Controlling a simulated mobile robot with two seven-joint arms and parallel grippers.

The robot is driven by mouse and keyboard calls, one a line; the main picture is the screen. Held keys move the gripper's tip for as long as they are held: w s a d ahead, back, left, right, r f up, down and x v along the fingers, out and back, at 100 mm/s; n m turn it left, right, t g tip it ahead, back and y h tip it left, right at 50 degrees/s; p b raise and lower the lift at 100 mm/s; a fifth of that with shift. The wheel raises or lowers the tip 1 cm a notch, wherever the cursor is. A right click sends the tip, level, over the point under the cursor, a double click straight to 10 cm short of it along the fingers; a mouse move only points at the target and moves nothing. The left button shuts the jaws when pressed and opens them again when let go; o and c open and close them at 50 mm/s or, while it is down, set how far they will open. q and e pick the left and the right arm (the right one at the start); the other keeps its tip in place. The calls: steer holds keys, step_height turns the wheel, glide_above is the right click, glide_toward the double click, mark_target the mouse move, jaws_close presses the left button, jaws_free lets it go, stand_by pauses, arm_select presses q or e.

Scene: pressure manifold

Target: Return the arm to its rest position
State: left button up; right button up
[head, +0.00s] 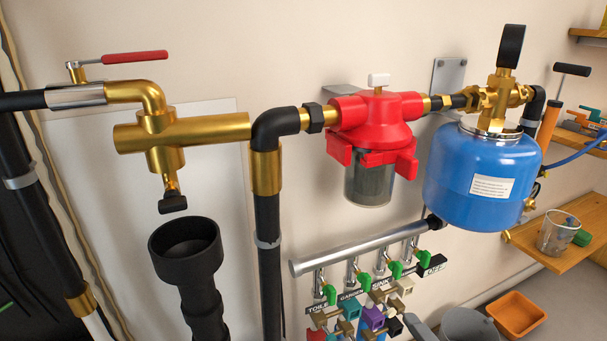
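Neither of my arms nor grippers shows in the head view. The pressure manifold is fixed along the wall. At its left are a red-handled valve (135,58) and a brass tee (180,131) with a small black-handled tap (172,200) under it. A red filter housing (378,112) with a clear bowl (368,183) sits in the middle. A blue pressure tank (478,178) hangs at the right, below a brass valve with an upright black handle (511,46).
A black funnel-topped drain pipe (187,246) stands under the tap. A grey pipe (365,247) carries several green-handled taps above labels. A wooden shelf (550,262) at the right holds a clear cup (558,232). An orange tray (516,314) and a grey bucket (468,325) lie below.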

steer(key=s+a+f+m+g+h, duration=0.1)
steer(key=s+a+f+m+g, duration=0.55)
steer(key=m, duration=0.75)
arm_select(q)
steer(key=s+a+r+y+p, duration=0.1)
steer(key=a+r+p, duration=0.2)
steer(key=r+p, duration=0.8)
steer(key=p, duration=0.4)
steer(key=shift+s+r+p, duration=0.25)
steer(key=shift+p, duration=0.15)
arm_select(e)
steer(key=s+d+r, duration=0.2)
steer(key=r, duration=0.3)
steer(key=s+d+r+h, duration=0.1)
steer(key=s+d+r, duration=0.1)
steer(key=r, duration=0.3)
steer(key=shift+r+m+t, duration=0.35)
steer(key=shift+m, duration=0.05)
steer(key=shift+c, duration=0.2)
